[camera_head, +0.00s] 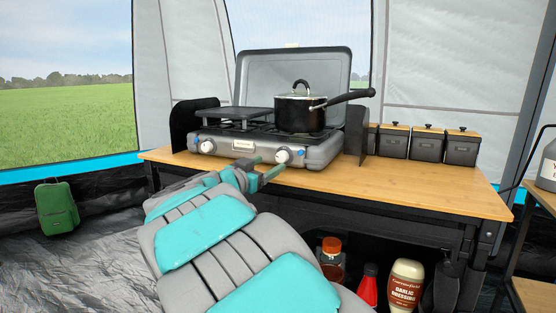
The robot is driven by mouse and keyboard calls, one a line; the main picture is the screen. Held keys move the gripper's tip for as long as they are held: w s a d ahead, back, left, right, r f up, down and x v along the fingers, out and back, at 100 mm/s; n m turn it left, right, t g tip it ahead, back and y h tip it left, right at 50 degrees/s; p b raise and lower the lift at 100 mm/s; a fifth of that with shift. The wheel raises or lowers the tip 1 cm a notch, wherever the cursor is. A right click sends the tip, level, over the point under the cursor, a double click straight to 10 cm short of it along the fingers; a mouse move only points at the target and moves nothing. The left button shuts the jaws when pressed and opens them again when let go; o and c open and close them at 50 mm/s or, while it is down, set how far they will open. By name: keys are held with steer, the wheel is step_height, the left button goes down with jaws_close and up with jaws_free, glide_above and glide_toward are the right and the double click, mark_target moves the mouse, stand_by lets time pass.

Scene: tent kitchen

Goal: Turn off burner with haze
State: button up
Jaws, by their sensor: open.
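A grey two-burner camping stove (243,148) with its lid raised stands on the wooden table. Its front has a left knob (207,147) and a right knob (283,156), both white, each beside a small blue mark. A black lidded pot (301,112) sits over the right burner, its handle pointing right. A flat dark plate (245,115) covers the left burner. I can make out no clear flame or haze over either burner. My gripper (270,165) is open, its fingertips close to the right knob. I cannot tell whether they touch it.
Black side panels flank the stove. Several dark canisters (427,145) stand right of it on the table (400,182). Bottles, including a dressing bottle (404,285), sit below the table. A green bag (57,208) is at the left. The table's front right is clear.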

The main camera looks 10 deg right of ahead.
mark_target(280, 158)
steer(key=x, duration=0.6)
steer(key=shift+w+d, duration=0.1)
steer(key=shift+w, duration=0.1)
jaws_close()
stand_by(0.5)
